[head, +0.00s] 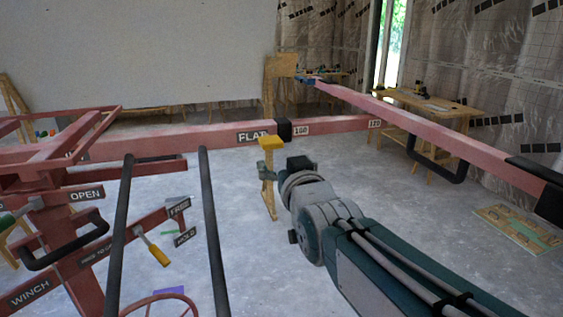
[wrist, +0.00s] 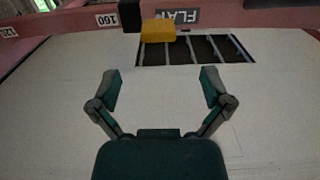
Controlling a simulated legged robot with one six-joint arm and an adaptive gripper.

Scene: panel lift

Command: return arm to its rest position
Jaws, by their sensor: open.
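My gripper (wrist: 158,90) is open and empty in the wrist view, its two fingers spread wide. Beyond the fingers is a broad pale surface (wrist: 70,100) with a dark slatted opening (wrist: 195,50). A yellow block (wrist: 158,30) shows above the fingers, apart from them, beside the FLAT label (wrist: 178,16).
The red lift frame (head: 50,215) with OPEN, WINCH and HOLD labels fills the left. A long red arm (head: 430,130) crosses on the right. A white panel (head: 150,50) hangs behind. A wooden workbench (head: 440,105) stands at back right.

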